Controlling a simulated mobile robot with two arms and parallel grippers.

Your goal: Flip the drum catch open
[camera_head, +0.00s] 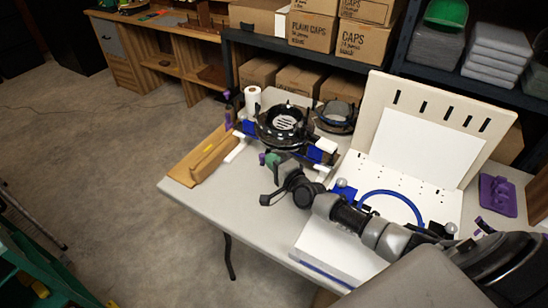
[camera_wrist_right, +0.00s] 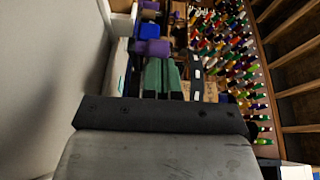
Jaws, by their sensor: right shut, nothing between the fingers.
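The black ring-shaped drum (camera_head: 284,124) stands on its jig on the grey table, with blue blocks at its sides. Its catch is too small to tell apart in the head view. My right gripper (camera_head: 270,160) reaches in from the right and is at the drum's near side. Its green fingertips show together in the wrist view (camera_wrist_right: 164,75), shut and empty. A purple part (camera_wrist_right: 153,47) and a blue part (camera_wrist_right: 151,30) show just beyond them. I cannot tell whether the fingers touch the drum. My left gripper is not in view.
A white board with a blue hoop (camera_head: 392,192) lies under my right arm. An upright pegboard (camera_head: 440,125) stands behind it. A second black ring (camera_head: 336,116) and a white spool (camera_head: 253,101) flank the drum. A cardboard piece (camera_head: 205,155) lies at the left edge. The table's front left is clear.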

